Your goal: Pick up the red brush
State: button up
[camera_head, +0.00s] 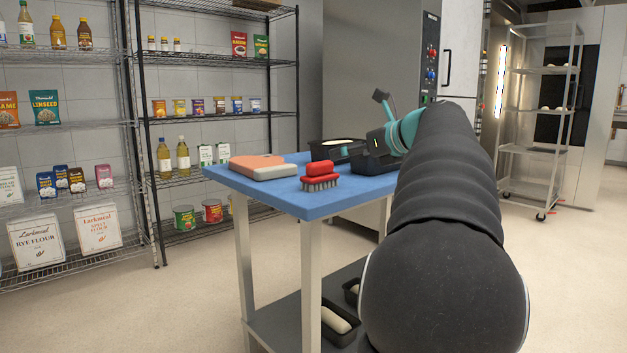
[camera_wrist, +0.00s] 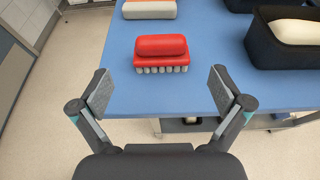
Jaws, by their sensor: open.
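The red brush (camera_head: 320,176) lies on the blue table top (camera_head: 300,207) near its front edge, with grey bristles facing down. In the wrist view the brush (camera_wrist: 161,49) is upper centre, a little beyond the fingertips and roughly between their lines. My gripper (camera_wrist: 160,90) is open and empty, with its two grey-padded fingers wide apart over the table's edge. In the head view my dark arm covers the right side of the table, and part of my gripper (camera_head: 383,115) shows beyond it.
An orange and white block (camera_head: 264,167) lies left of the brush. Black loaf pans with dough (camera_head: 342,148) stand behind and to the right; one pan (camera_wrist: 262,52) is close at right in the wrist view. Stocked shelves (camera_head: 205,119) stand at left. Table space around the brush is bare.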

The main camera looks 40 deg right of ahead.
aim_at(320, 161)
jog(key=b+x, duration=0.1)
jog(key=x, duration=1)
jog(key=shift+f, duration=0.1)
jog(key=c, duration=1.1)
jog(key=shift+r, duration=0.55)
jog(key=shift+c, duration=0.2)
jog(key=r, duration=0.1)
jog(key=r+p, duration=0.2)
jog(key=r, duration=0.1)
jog(key=shift+d, duration=0.3)
jog(key=d+r+p, duration=0.6)
jog(key=d, duration=0.5)
jog(key=shift+w+p, duration=0.25)
jog(key=shift+p, duration=0.15)
